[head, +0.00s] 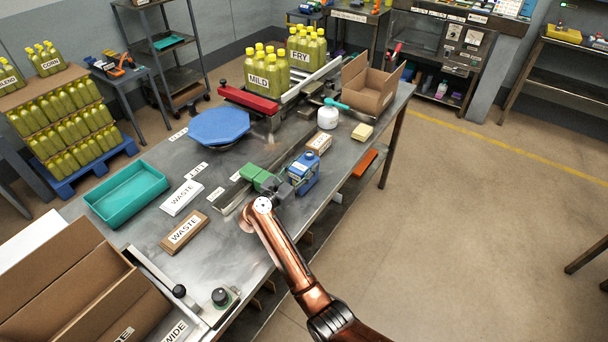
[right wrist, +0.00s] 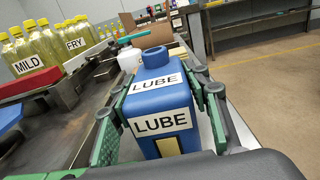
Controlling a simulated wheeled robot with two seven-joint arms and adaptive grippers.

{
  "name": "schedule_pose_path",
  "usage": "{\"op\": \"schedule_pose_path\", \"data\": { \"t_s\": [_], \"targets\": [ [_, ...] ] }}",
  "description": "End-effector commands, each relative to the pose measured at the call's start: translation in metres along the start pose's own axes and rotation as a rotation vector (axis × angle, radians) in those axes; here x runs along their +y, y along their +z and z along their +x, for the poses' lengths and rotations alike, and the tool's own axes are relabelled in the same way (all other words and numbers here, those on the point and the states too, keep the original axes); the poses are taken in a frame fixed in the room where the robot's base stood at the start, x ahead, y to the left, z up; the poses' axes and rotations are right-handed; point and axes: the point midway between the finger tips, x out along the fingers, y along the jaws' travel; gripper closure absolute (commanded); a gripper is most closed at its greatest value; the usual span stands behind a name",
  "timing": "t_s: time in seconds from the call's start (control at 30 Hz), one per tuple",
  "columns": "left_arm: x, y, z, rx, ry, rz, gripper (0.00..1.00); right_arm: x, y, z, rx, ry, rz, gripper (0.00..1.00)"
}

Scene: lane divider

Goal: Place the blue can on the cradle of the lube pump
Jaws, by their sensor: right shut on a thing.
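The blue can (head: 304,174) with white LUBE labels is upright near the right edge of the long metal table. In the right wrist view the can (right wrist: 160,106) stands between the two green fingers of my right gripper (right wrist: 160,125), which is shut on it. The same gripper (head: 284,193) shows partly in the head view, at the end of the copper arm. I cannot tell whether the can's base touches the table. I cannot clearly make out the lube pump's cradle. My left gripper is not in view.
A small labelled carton (head: 319,142), a white round jar (head: 327,118) and a yellow block (head: 362,132) stand beyond the can. A teal tray (head: 126,193) and blue octagonal plate (head: 218,127) lie left. Open floor is right.

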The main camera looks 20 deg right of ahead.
Motion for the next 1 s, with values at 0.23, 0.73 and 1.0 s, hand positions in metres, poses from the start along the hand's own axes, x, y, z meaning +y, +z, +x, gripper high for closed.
{"op": "schedule_pose_path", "data": {
  "t_s": [0.23,0.73,1.0],
  "targets": [
    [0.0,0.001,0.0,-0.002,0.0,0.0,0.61,0.0,-0.001,0.0,0.001,-0.001,0.0,0.86],
    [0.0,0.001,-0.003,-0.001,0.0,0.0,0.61,0.0,0.014,0.0,-0.002,0.0,0.004,1.0],
    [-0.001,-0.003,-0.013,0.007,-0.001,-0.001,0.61,0.0,0.067,-0.001,-0.003,0.001,0.007,1.0]
  ]
}}
